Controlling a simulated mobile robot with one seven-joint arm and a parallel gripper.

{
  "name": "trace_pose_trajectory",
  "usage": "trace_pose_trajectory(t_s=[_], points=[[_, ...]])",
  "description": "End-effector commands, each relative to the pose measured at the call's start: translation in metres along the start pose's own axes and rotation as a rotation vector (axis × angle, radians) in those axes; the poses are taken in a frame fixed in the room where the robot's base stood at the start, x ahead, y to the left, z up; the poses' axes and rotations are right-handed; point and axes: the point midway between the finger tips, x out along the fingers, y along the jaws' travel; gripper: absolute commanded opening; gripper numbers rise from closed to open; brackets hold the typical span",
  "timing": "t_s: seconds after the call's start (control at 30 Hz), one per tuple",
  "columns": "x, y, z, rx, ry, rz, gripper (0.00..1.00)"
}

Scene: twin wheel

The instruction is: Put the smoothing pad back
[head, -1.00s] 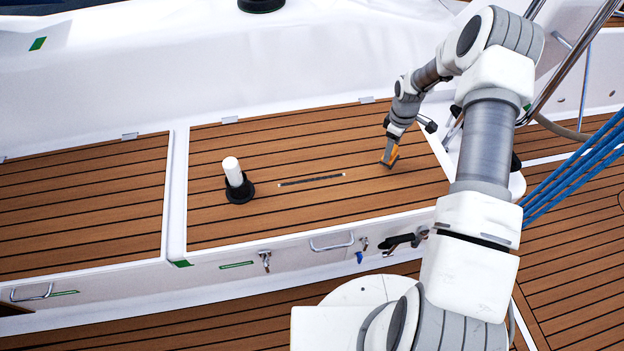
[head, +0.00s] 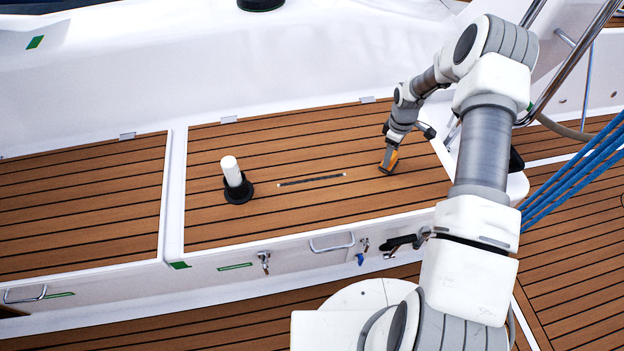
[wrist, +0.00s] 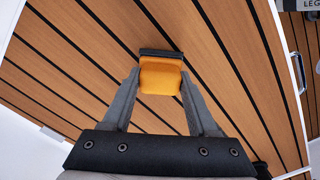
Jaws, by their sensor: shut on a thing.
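The smoothing pad, an orange block with a dark edge, is between the fingers of my gripper (wrist: 160,82) in the wrist view. The smoothing pad (wrist: 161,77) also shows in the head view (head: 389,163), low over the right part of the teak bench top (head: 290,220). My gripper (head: 390,158) is shut on it and points down. I cannot tell whether the pad touches the wood. A dark strip with light ends (head: 312,180) lies along a seam of the bench top, left of the pad.
A white cylinder in a black round base (head: 235,180) stands on the bench left of the strip. Blue ropes (head: 575,175) and a metal rail (head: 570,60) are at the right. Handles and latches (head: 332,244) line the bench front. The wood between cylinder and pad is otherwise clear.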

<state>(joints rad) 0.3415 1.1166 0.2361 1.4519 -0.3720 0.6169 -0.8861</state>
Motion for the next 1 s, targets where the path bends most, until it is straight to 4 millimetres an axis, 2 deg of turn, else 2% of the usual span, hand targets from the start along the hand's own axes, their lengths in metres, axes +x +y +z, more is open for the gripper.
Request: trace_pose_trajectory(t_s=[0.4, 0.43, 0.6, 0.63, 0.83, 0.87, 1.0], points=[[0.0077, -0.0001, 0.0, 0.0, 0.0, 0.0, 0.03], [0.0075, 0.0, 0.0, 0.0, 0.0, 0.0, 0.61], [0.0068, -0.0001, 0.0, 0.0, 0.0, 0.0, 0.91], [0.0068, -0.0001, 0.0, 0.0, 0.0, 0.0, 0.94], [0.0068, -0.0001, 0.0, 0.0, 0.0, 0.0, 0.94], [0.0069, -0.0003, 0.0001, 0.0, 0.0, -0.001, 0.99], [0.0069, -0.0002, 0.0001, 0.0, 0.0, -0.001, 1.0]])
